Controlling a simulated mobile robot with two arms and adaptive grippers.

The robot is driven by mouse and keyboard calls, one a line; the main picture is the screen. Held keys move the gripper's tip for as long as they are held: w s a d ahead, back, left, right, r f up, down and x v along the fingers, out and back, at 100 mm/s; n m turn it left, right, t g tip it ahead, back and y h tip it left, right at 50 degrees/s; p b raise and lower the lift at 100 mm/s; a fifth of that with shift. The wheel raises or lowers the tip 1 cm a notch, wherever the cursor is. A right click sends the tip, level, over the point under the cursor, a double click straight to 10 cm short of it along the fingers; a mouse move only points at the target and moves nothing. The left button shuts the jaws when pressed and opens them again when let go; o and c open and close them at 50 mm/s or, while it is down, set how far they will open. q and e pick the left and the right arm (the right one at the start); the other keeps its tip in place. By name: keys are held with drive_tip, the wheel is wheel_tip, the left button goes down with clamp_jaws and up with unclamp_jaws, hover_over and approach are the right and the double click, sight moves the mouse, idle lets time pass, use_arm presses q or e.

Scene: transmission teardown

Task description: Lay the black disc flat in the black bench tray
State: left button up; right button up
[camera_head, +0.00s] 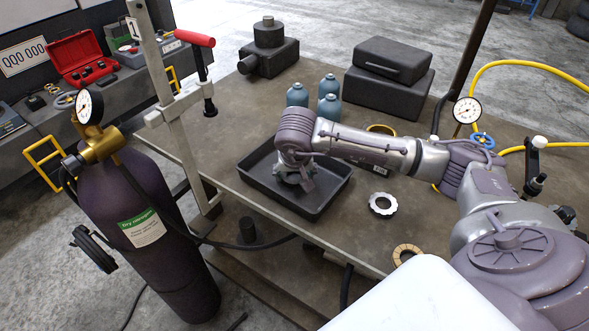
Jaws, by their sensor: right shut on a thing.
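The black bench tray (333,199) lies on the workbench, left of its middle and close to the front edge. My right arm reaches in from the right, and my right gripper (303,184) points down over the tray's inside. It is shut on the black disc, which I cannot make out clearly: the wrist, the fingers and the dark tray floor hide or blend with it. I cannot tell whether the disc touches the tray floor or whether it is flat. My left gripper is not in view.
A silver toothed ring (382,204) and a tan ring (407,251) lie right of the tray. A brass ring (381,129), several teal bottles (328,107) and black cases (388,92) stand behind. A gas cylinder (140,225) and a grey post (178,130) stand left.

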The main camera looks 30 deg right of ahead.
drive_tip(key=shift+f, duration=0.2)
drive_tip(key=o, duration=1.4)
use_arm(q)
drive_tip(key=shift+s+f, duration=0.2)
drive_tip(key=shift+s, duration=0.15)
use_arm(e)
drive_tip(key=shift+r, duration=0.15)
use_arm(q)
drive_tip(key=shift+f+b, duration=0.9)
drive_tip(key=shift+b, duration=0.2)
use_arm(e)
drive_tip(key=v, duration=1.2)
